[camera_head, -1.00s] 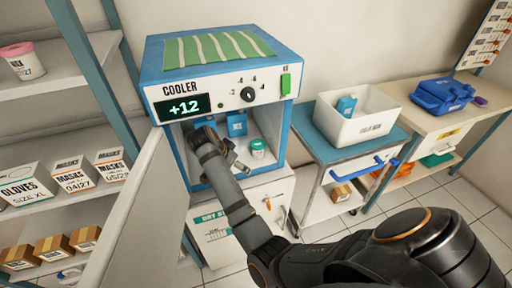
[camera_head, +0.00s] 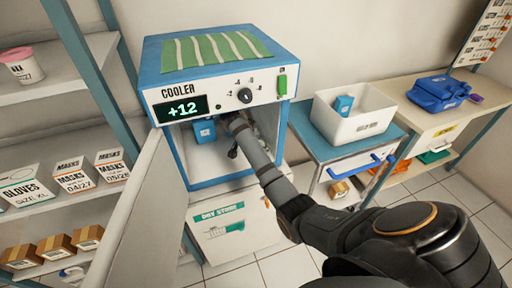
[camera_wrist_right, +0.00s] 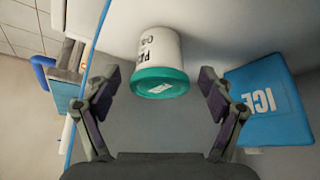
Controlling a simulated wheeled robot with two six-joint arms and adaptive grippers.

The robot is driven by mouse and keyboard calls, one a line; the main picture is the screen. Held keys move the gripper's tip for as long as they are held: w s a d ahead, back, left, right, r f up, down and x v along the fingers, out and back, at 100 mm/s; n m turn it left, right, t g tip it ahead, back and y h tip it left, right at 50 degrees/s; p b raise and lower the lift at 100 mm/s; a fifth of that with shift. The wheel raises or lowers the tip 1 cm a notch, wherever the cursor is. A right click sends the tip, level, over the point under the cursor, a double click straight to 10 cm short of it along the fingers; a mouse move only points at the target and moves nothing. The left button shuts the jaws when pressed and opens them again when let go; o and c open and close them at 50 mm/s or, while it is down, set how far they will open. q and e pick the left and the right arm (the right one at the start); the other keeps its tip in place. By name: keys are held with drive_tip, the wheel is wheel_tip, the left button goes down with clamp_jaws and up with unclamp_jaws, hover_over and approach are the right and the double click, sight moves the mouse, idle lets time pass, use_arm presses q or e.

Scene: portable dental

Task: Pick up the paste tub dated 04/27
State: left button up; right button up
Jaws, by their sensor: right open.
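A white tub with a green lid (camera_wrist_right: 160,62) is inside the open cooler (camera_head: 222,82). In the right wrist view it lies between and just beyond the fingertips of my right gripper (camera_wrist_right: 160,76), with no clear contact. Its black print is partly turned away, so I cannot read a full date. In the head view my right gripper (camera_head: 234,150) reaches into the cooler and the arm hides the tub. The gripper is open and empty. Another white tub with a pink lid (camera_head: 22,66) stands on the upper left shelf, its print blurred. My left gripper is not in view.
A blue ice pack (camera_wrist_right: 264,100) is beside the right finger in the wrist view; a blue pack (camera_head: 204,131) shows in the cooler. The cooler's open door (camera_head: 136,215) stands left of the opening. A white bin (camera_head: 353,122) stands on the cart to the right.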

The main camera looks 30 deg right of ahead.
drive_tip(key=shift+f, duration=0.4)
drive_tip(key=c, duration=1.3)
